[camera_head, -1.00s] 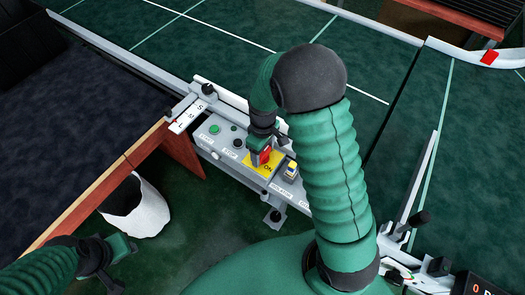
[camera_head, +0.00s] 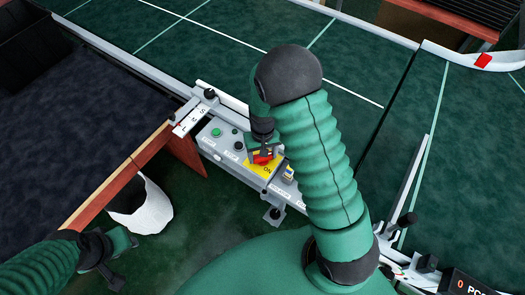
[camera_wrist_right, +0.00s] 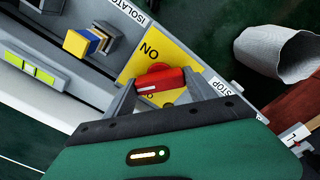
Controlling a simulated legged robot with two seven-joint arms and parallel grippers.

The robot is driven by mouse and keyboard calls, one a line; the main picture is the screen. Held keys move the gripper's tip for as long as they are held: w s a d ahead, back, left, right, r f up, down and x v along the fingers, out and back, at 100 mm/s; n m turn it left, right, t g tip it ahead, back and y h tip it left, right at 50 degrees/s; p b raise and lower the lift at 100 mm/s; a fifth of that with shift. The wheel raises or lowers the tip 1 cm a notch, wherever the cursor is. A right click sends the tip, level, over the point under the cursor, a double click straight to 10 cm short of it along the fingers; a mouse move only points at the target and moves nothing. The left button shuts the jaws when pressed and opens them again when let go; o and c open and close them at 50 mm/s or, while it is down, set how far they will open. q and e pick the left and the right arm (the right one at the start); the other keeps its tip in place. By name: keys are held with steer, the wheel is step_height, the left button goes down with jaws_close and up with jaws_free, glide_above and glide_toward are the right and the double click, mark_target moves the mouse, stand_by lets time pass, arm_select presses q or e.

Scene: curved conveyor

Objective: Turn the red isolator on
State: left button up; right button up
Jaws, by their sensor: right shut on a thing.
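The red isolator knob (camera_head: 264,157) sits on a yellow plate (camera_head: 262,170) marked ON, on the grey control box. In the right wrist view the knob (camera_wrist_right: 160,78) lies crosswise between the two fingers, with a white mark on it. The letters ON show above it; the lettering below is partly hidden by the knob. My right gripper (camera_head: 263,150) is shut on the knob, and it also shows in the wrist view (camera_wrist_right: 162,92). My left gripper (camera_head: 112,268) hangs at the lower left, away from the box; its jaws are unclear.
A green button (camera_head: 216,132) and a black button (camera_head: 238,146) are left of the isolator. A blue-and-yellow switch (camera_head: 288,172) is close on its right. A white bin (camera_head: 147,212) stands below a wooden-edged table. The green conveyor (camera_head: 215,60) runs behind.

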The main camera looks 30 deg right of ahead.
steer(key=m+p, duration=0.1)
steer(key=m, duration=0.1)
steer(key=m+p, duration=0.2)
steer(key=m, duration=0.1)
steer(key=shift+w+r+m, duration=0.1)
steer(key=shift+r+m, duration=0.1)
steer(key=shift+m, duration=0.1)
steer(key=shift+f+m+p, duration=0.1)
steer(key=shift+m+p, duration=0.95)
steer(key=shift+m, duration=1.05)
steer(key=shift+d, duration=0.1)
steer(key=o, duration=1.4)
steer(key=shift+f, duration=0.1)
step_height(320, 180, up, 17)
steer(key=shift+f+p, duration=0.15)
steer(key=shift+p, duration=0.6)
